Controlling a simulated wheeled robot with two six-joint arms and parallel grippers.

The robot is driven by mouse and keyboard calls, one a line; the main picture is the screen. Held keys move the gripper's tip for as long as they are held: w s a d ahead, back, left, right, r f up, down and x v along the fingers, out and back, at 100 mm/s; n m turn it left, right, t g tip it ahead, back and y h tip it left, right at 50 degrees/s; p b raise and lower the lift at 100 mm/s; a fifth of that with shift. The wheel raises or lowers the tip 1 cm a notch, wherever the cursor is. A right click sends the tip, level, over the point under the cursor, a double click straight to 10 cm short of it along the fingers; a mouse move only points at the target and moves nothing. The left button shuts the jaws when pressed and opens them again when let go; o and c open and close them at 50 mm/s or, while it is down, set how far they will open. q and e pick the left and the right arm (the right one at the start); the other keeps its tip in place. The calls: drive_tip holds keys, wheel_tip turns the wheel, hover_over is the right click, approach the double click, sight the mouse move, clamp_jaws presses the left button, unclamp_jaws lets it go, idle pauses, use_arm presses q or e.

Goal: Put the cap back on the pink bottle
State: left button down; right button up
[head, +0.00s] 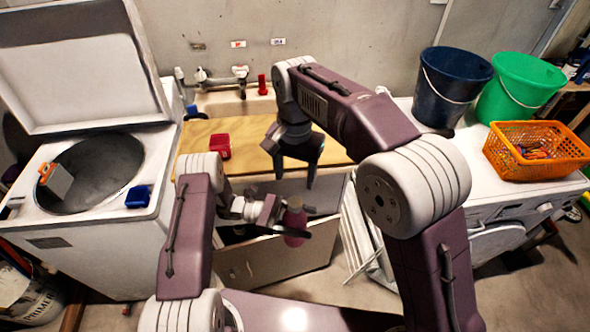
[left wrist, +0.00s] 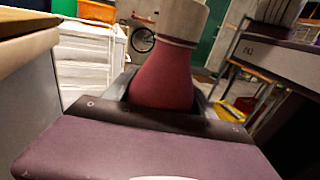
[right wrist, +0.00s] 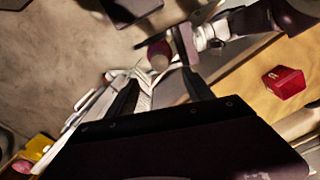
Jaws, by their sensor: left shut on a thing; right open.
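The pink bottle (head: 294,223) is upright in my left gripper (head: 292,231), which is shut on its body in front of the wooden bench. In the left wrist view the bottle (left wrist: 165,78) is dark pink and narrows to a pale grey-beige upper part (left wrist: 183,20); I cannot tell if this is neck or cap. My right gripper (head: 294,180) points down, open, just above and behind the bottle. In the right wrist view the bottle (right wrist: 157,50) lies beyond the open fingers, with nothing visibly held between them. I cannot make out a separate cap for certain.
A wooden board (head: 252,140) by the sink carries a red box-like item (head: 219,146). A small red object (head: 262,85) stands at the sink. An open top-load washer (head: 100,230) is left. Buckets and an orange basket (head: 535,165) are right. A white folded rack (head: 362,235) stands low behind my right arm.

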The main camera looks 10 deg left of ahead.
drive_tip(key=shift+r, duration=0.9)
drive_tip(key=d+f+n, duration=0.1)
drive_tip(key=d+f, duration=0.6)
drive_tip(key=d, duration=0.6)
drive_tip(key=s+d+f+n+t, duration=0.1)
drive_tip(key=s+d+f, duration=0.7)
drive_tip(key=s+d, duration=0.3)
drive_tip(key=shift+s+d, duration=0.2)
drive_tip(key=shift+d, duration=0.15)
